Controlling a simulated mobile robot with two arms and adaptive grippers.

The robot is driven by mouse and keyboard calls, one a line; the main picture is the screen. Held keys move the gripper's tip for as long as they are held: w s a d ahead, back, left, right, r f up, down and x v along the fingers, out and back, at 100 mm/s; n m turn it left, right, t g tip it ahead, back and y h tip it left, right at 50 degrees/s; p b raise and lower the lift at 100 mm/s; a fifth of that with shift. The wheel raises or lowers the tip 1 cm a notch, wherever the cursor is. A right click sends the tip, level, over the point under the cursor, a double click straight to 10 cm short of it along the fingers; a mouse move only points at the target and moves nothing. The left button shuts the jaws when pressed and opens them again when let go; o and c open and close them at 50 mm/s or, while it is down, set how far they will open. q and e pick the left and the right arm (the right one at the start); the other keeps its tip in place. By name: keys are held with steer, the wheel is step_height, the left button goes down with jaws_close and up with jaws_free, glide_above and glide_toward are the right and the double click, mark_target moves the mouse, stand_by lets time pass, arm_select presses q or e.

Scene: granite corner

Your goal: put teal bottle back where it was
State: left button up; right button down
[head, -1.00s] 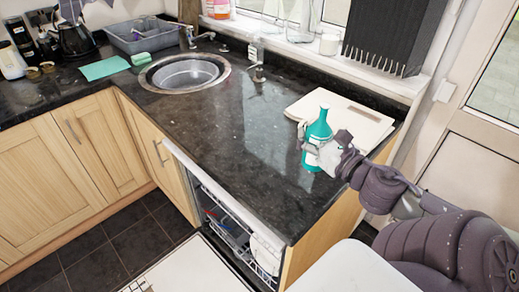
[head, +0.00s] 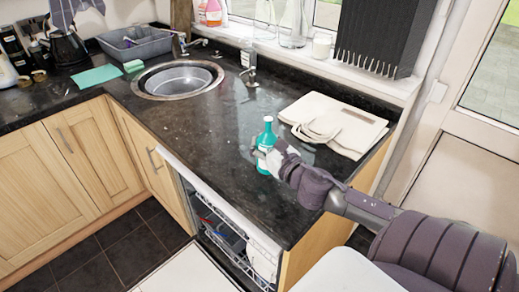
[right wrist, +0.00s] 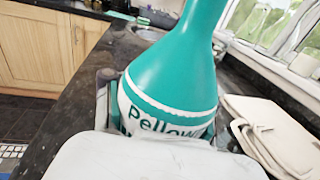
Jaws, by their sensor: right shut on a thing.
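The teal bottle (head: 267,134) stands upright, or nearly so, at the dark granite counter (head: 215,125), left of a pale folded bag. My right gripper (head: 268,158) is shut on the teal bottle around its lower body. In the right wrist view the teal bottle (right wrist: 178,75) fills the middle, with a white label partly reading "Pellow"; its top is cut off and its base is hidden. I cannot tell whether its base touches the counter. My left gripper is not in view.
The pale bag (head: 335,122) lies flat at the counter's right. A round sink (head: 178,80) is at the back left, with a tap beside it. A soap dispenser (head: 249,62) stands near the back edge. An open dishwasher (head: 232,235) is below the front edge. The counter's middle is clear.

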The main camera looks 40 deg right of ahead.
steer(key=shift+f, duration=1.25)
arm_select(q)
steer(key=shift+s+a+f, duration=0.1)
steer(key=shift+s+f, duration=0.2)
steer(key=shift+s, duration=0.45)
arm_select(e)
steer(key=shift+f, duration=0.1)
steer(key=shift+f+b, duration=0.25)
steer(key=shift+b, duration=0.05)
steer(key=shift+c, duration=1.7)
jaws_free()
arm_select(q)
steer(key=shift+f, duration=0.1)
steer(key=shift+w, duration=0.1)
arm_select(e)
steer(key=shift+r, duration=0.2)
